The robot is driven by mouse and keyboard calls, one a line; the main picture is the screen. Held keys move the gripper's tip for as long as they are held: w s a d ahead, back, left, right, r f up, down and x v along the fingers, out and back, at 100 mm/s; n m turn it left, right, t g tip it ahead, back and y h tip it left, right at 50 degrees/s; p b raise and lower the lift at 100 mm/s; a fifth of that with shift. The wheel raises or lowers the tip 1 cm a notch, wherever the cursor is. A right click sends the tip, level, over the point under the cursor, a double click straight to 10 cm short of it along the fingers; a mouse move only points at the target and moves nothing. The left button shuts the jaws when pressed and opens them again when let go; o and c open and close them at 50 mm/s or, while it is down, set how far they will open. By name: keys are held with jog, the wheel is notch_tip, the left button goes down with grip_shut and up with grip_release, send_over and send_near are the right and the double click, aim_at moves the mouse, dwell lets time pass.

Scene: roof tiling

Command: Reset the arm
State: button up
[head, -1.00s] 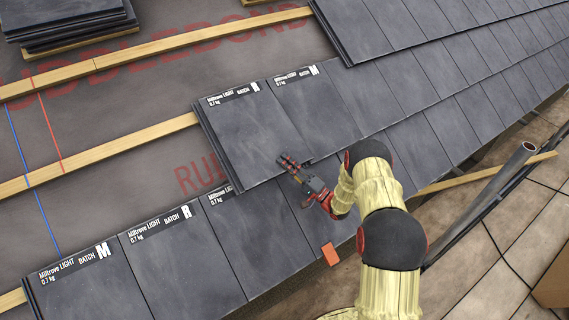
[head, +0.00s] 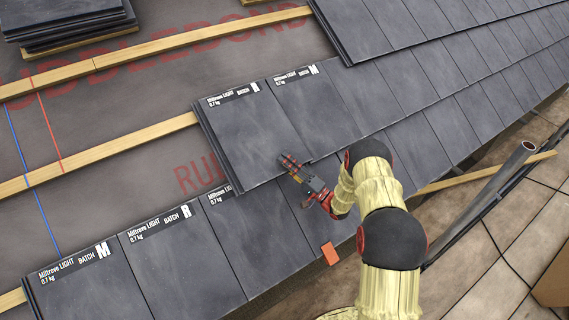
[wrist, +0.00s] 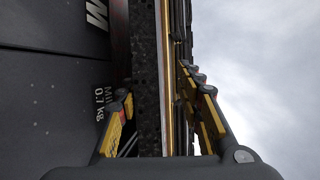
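My gripper (head: 288,161) is over the lower edge of the upper course of dark grey tiles (head: 325,120), near the seam between two labelled tiles. In the wrist view my gripper (wrist: 160,105) has its yellow-and-black fingers well apart. A dark speckled edge and a pale strip show between them; I cannot tell whether the fingers touch these. My arm reaches in from the lower right, bent at the elbow.
Lower-course tiles (head: 90,285) carry white labels. Wooden battens (head: 130,155) cross the grey underlay at left. A tile stack (head: 70,25) lies at top left. An orange piece (head: 330,254) lies by the eave. A dark pipe (head: 490,195) runs along the right.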

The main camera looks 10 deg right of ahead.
jog(key=shift+f, duration=0.1)
jog(key=shift+b+v, duration=0.5)
jog(key=shift+v, duration=3.2)
jog(key=shift+s+d, duration=0.1)
jog(key=r+p, duration=0.1)
jog(key=s+r+p, duration=0.1)
jog(key=r, duration=0.1)
jog(key=s+r+p, duration=0.1)
jog(key=shift+s+d+r+p, duration=0.2)
jog(key=shift+d+r+p, duration=0.05)
jog(key=shift+d+p, duration=0.1)
